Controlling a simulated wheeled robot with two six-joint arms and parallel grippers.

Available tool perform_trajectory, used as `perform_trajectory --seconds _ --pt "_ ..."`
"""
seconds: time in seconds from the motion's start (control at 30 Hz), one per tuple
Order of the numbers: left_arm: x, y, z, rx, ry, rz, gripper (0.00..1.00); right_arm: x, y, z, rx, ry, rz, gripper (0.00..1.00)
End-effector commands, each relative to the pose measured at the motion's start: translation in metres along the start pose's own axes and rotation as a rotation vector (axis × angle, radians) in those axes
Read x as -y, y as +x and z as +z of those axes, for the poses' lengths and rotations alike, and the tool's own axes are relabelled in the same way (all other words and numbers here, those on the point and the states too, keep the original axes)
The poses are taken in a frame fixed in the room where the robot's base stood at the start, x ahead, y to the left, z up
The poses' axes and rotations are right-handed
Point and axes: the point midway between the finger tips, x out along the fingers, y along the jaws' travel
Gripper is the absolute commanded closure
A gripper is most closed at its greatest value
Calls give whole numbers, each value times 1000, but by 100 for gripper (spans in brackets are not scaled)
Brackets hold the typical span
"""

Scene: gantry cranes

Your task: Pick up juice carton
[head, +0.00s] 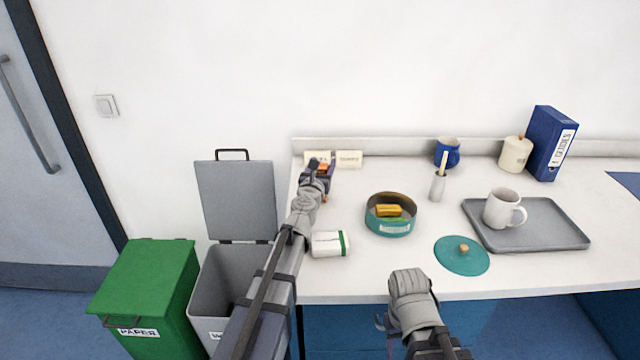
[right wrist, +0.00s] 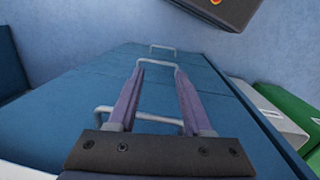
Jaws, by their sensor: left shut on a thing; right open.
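My left gripper (head: 322,176) is over the back left of the counter, shut on a small orange thing (head: 323,168). The gripper hides most of this thing, so I cannot tell for sure that it is the juice carton. My right gripper (head: 382,322) is low at the counter's front edge. In the right wrist view its two purple fingers (right wrist: 160,70) are apart, with nothing between them.
A teal tin (head: 390,228) holds a yellow item (head: 389,210). Its lid (head: 462,256) lies in front. A grey tray (head: 540,238) carries a white mug (head: 503,208). Small cards (head: 349,159) stand at the back. Left are an open grey bin (head: 236,200) and green paper bin (head: 150,285).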

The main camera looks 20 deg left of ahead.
Motion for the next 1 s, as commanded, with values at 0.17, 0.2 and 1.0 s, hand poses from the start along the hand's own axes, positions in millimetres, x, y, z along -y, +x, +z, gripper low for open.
perform_trajectory --seconds 0.17,0.2,1.0 --pt "0 0 0 0 0 0 100 0 0 0 0 0 0 50" --pt "0 0 0 0 0 0 100 0 0 0 0 0 0 50" --pt "0 0 48 1 0 -1 100 -4 -47 3 0 1 0 50"
